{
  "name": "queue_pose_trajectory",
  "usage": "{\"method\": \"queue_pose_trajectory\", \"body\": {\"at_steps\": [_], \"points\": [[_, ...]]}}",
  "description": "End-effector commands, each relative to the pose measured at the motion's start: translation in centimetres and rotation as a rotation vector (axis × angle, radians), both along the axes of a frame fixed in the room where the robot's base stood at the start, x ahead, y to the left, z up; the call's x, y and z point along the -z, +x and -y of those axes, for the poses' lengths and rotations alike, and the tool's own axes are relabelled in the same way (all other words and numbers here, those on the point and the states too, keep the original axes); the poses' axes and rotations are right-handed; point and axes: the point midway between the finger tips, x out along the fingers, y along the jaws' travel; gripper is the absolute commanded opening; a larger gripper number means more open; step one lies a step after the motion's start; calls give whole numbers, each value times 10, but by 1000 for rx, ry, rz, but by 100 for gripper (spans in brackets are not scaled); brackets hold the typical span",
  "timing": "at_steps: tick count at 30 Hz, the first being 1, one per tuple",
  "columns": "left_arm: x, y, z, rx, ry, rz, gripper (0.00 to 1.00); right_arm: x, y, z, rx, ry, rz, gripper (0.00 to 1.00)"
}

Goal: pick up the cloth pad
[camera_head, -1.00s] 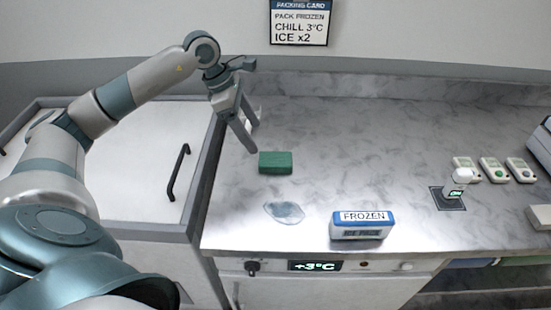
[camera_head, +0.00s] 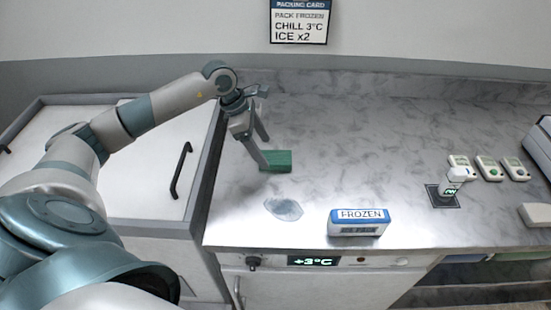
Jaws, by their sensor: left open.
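A green rectangular block (camera_head: 279,162), the likely cloth pad, lies flat on the marble counter (camera_head: 330,130) at its left part. My left gripper (camera_head: 265,154) is open and points down at the pad's left end. One finger overlaps the pad's left edge in the picture; the other finger is behind it, farther back. I cannot tell whether a finger touches the pad. Nothing is held between the fingers. My right gripper is not in view.
A bluish wet-looking patch (camera_head: 283,208) lies in front of the pad. A blue and white FROZEN box (camera_head: 358,222) stands near the front edge. Several small white devices (camera_head: 488,168) and a small stand (camera_head: 447,194) are at the right. The counter's middle is clear.

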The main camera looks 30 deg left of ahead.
Motion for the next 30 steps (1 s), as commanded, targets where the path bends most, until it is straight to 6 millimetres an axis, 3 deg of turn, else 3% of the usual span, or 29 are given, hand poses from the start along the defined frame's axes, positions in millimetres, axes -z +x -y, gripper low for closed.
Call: {"method": "queue_pose_trajectory", "body": {"at_steps": [6,12,26,27,30], "points": [[19,7,7,0,-3,-3,73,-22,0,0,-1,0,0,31],[37,11,12,0,-1,-2,73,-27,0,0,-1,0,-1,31],[39,11,12,0,0,0,73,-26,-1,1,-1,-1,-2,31],[39,11,12,0,0,0,71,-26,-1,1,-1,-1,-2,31],[38,11,12,0,0,0,47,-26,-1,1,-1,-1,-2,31]]}}
